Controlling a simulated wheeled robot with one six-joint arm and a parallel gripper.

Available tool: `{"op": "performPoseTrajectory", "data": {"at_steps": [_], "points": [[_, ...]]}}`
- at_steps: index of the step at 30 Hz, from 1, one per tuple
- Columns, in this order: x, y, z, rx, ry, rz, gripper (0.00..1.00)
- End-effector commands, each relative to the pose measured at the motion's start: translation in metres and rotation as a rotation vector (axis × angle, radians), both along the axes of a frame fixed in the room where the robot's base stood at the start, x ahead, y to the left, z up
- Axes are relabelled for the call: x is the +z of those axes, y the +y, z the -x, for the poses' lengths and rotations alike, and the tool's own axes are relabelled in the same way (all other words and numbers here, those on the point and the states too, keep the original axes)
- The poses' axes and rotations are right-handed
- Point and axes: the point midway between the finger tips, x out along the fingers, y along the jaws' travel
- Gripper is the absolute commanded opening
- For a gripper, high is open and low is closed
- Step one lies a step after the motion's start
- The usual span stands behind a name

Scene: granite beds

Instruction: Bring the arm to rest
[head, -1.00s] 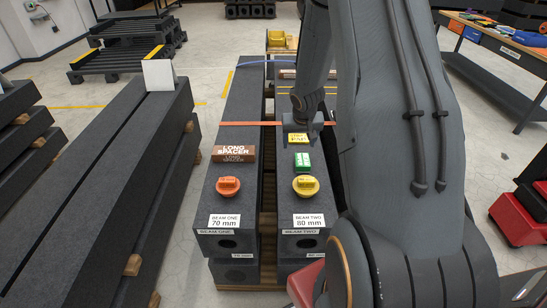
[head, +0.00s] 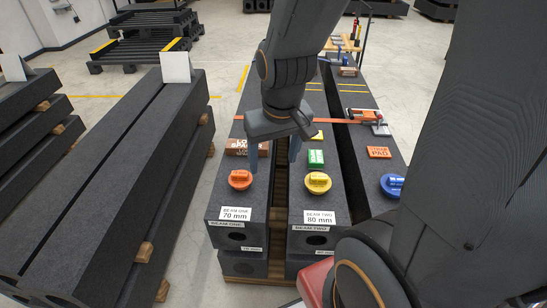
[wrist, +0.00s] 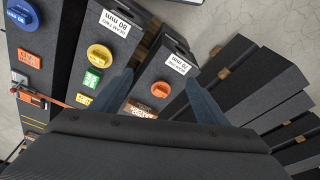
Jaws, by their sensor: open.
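My gripper (head: 273,160) hangs above the two granite beams, its blue fingers apart with nothing between them. In the wrist view the same open gripper (wrist: 155,92) shows its two fingers at either side, over beam one. My arm comes down from the top of the head view, bent, with its large link filling the right side. Beam one (head: 226,200), labelled 70 mm, carries an orange knob (head: 240,180) and the brown long spacer (head: 238,148), partly hidden by the gripper. Beam two (head: 322,203), labelled 80 mm, carries a yellow knob (head: 318,182) and a green block (head: 316,158).
A third beam at right holds an orange pad (head: 379,152), a blue knob (head: 392,185) and a red clamp-like tool (head: 365,115). Long dark beams (head: 110,165) are stacked at left with a white card (head: 176,67). Pale floor (head: 225,75) lies open behind them.

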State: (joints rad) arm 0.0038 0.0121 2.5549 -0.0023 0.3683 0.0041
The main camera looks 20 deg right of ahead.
Motion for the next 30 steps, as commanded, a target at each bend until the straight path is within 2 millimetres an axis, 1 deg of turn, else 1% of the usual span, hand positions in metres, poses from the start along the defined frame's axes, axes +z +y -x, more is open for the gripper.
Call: {"op": "performPoseTrajectory", "data": {"at_steps": [3, 15, 17, 24, 27, 30], "points": [[0.000, 0.002, 0.004, 0.006, 0.003, -0.002, 0.68], [-0.002, 0.002, 0.003, 0.004, 0.004, -0.001, 0.68], [-0.008, 0.002, 0.002, 0.004, 0.009, -0.001, 0.68], [-0.056, 0.002, 0.000, 0.005, 0.053, -0.002, 0.68], [-0.069, 0.002, 0.001, 0.005, 0.070, -0.003, 0.68], [-0.076, 0.002, 0.001, 0.005, 0.079, -0.002, 0.68]]}}
